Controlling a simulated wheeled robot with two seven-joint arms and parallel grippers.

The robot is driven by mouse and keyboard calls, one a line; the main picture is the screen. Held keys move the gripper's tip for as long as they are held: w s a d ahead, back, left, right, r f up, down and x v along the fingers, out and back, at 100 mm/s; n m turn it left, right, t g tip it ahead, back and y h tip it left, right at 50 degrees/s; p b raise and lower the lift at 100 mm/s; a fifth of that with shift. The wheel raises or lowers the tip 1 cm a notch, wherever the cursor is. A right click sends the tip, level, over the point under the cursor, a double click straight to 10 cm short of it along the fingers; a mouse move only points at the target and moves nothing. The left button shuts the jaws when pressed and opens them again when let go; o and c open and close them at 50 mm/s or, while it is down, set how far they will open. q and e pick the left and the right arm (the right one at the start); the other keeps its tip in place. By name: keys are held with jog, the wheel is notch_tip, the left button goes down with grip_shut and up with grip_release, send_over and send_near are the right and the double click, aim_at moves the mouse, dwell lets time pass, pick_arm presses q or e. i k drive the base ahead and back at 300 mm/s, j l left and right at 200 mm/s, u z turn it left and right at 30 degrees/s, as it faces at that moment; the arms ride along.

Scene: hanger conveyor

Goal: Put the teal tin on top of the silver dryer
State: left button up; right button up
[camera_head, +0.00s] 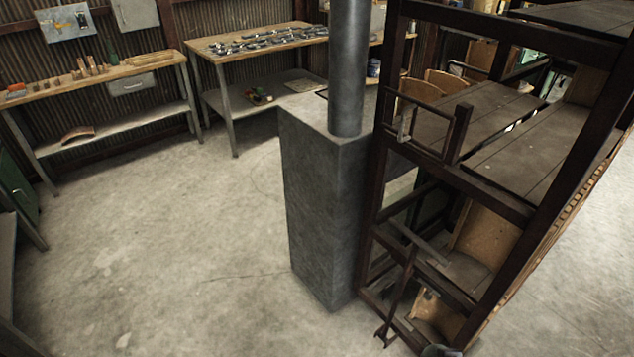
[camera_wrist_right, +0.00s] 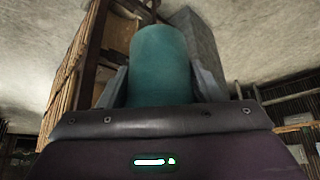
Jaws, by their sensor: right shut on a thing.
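The teal tin (camera_wrist_right: 160,50) is in the right wrist view, between the two grey fingers of my right gripper (camera_wrist_right: 160,76). The fingers press on its left and right sides, and its lower end is hidden behind the gripper body. I cannot make out the tin in the head view. I see no silver dryer that I can be sure of in either view. My left gripper does not show.
A grey block with a round metal post (camera_head: 346,70) stands mid-view. A dark wooden shelf frame (camera_head: 480,195) stands right beside it. Two workbenches, a left one (camera_head: 100,78) and a middle one (camera_head: 215,48), line the back wall. The concrete floor (camera_head: 170,230) at left is clear.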

aim_at(306, 106)
jog(key=i+j, duration=0.25)
jog(key=j, duration=0.2)
jog(key=i+j, duration=0.3)
jog(key=j, duration=0.15)
jog(key=i+j, duration=0.25)
jog(key=j, duration=0.2)
jog(key=i+j, duration=0.3)
jog(key=j, duration=0.15)
jog(key=i+j, duration=0.25)
jog(key=j, duration=0.2)
